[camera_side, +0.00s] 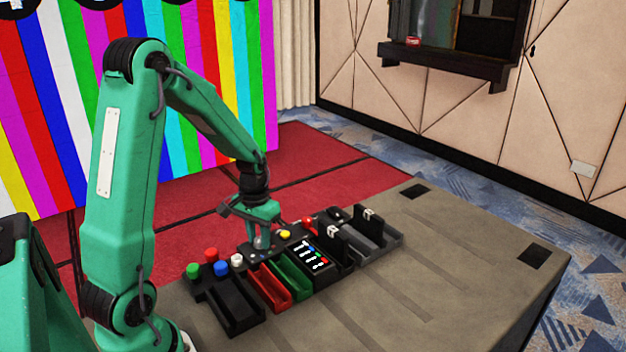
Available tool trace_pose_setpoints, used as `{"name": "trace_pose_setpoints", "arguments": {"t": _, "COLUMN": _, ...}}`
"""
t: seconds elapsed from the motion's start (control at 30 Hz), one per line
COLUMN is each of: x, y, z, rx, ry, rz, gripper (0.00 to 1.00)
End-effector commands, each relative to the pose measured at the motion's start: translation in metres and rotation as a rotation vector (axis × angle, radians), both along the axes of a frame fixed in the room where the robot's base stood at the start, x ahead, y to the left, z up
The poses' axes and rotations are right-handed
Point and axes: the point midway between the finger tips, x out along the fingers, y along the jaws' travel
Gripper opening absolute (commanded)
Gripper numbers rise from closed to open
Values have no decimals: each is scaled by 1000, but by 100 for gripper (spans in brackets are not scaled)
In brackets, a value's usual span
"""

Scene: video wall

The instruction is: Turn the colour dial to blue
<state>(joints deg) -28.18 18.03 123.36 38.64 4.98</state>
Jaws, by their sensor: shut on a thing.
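My gripper (261,240) points down over the back row of the control panel (234,308) on the table. Its jaws are shut on a small grey knob (262,243), which I take for the colour dial. The jaws hide most of the knob, and I cannot tell which colour it is set to. A label plate (309,257) with small coloured marks and white writing stands on the panel, to the right of the knob.
Green (193,270), red (211,254), blue (221,268) and white (237,260) buttons stand left of my gripper. A yellow button (285,234) and a red one (308,222) stand right. Red (270,287) and green (291,277) trays lie in front. The table's right side (470,260) is clear.

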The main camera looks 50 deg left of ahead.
Motion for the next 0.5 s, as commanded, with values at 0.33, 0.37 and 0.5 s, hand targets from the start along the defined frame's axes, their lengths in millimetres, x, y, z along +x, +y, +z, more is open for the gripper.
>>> {"name": "trace_pose_setpoints", "arguments": {"t": 0.33, "x": 1, "y": 0, "z": 1, "rx": 1, "ry": -2, "rz": 192, "gripper": 6}}
{"name": "trace_pose_setpoints", "arguments": {"t": 0.37, "x": 1, "y": 0, "z": 1, "rx": 1, "ry": -2, "rz": 200, "gripper": 6}}
{"name": "trace_pose_setpoints", "arguments": {"t": 0.5, "x": 1, "y": 0, "z": 1, "rx": 1, "ry": -2, "rz": 225, "gripper": 6}}
